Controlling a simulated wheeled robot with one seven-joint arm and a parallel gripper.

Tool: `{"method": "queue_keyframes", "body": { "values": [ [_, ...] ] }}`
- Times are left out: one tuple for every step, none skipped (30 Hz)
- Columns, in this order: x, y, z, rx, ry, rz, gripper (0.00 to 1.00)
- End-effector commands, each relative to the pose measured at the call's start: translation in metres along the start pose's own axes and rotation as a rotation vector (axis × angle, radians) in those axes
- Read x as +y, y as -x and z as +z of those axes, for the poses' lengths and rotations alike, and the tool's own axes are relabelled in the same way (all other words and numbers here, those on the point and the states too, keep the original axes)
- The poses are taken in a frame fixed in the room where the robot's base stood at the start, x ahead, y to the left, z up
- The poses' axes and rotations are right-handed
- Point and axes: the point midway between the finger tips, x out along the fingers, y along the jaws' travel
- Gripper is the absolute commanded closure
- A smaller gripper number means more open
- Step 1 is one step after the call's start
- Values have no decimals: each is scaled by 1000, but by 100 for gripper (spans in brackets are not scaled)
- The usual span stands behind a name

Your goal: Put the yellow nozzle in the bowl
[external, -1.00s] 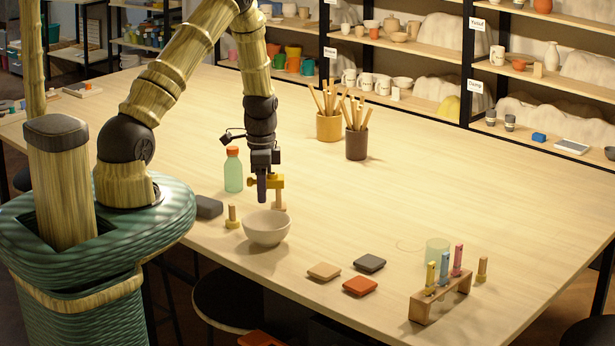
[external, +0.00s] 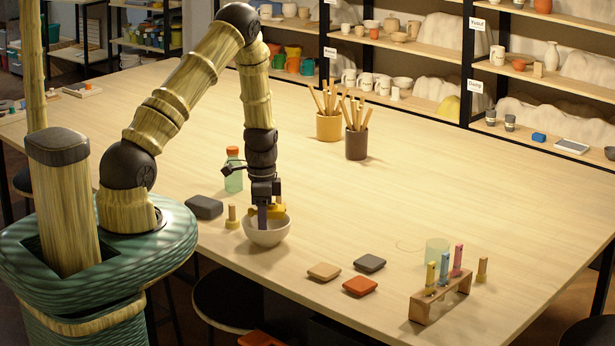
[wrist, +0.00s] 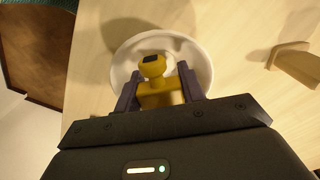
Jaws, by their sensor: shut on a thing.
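The yellow nozzle (wrist: 156,88) is between the two fingers of my gripper (wrist: 158,92) in the wrist view, and the fingers are shut on it. In the external view my gripper (external: 264,214) points down into the white bowl (external: 267,237), with the yellow nozzle (external: 275,211) at the height of the rim. The bowl also shows behind the nozzle in the wrist view (wrist: 203,66). I cannot tell whether the nozzle touches the bowl.
A green bottle (external: 233,178), a dark grey block (external: 205,207) and a wooden peg (external: 232,218) stand left of the bowl. Flat tiles (external: 360,286) and a wooden rack (external: 440,295) with coloured tubes lie to the right. The table's middle is clear.

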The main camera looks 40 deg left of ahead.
Motion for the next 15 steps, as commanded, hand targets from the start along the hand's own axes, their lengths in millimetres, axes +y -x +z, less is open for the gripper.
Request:
{"method": "queue_keyframes", "body": {
  "values": [
    [0, -4, 0, 0, 0, 0, 84],
    [0, -5, 0, 0, 0, 0, 84],
    [0, -6, 0, 0, 0, 0, 84],
    [0, -6, 0, 0, 0, 0, 84],
    [0, -6, 0, 0, 0, 0, 84],
    [0, -6, 0, 0, 0, 0, 84],
    [0, -6, 0, 0, 0, 0, 84],
    [0, -5, 0, 0, 0, 0, 84],
    [0, -5, 0, 0, 1, 0, 84],
    [0, -5, 0, 0, 1, 0, 84],
    [0, -5, 0, 0, 1, 0, 84],
    [0, -5, 0, 0, 1, 0, 58],
    [0, -5, 0, 0, 1, 0, 53],
    [0, -5, 0, 0, 1, 0, 47],
    [0, -5, 0, 0, 1, 0, 39]
  ]
}}
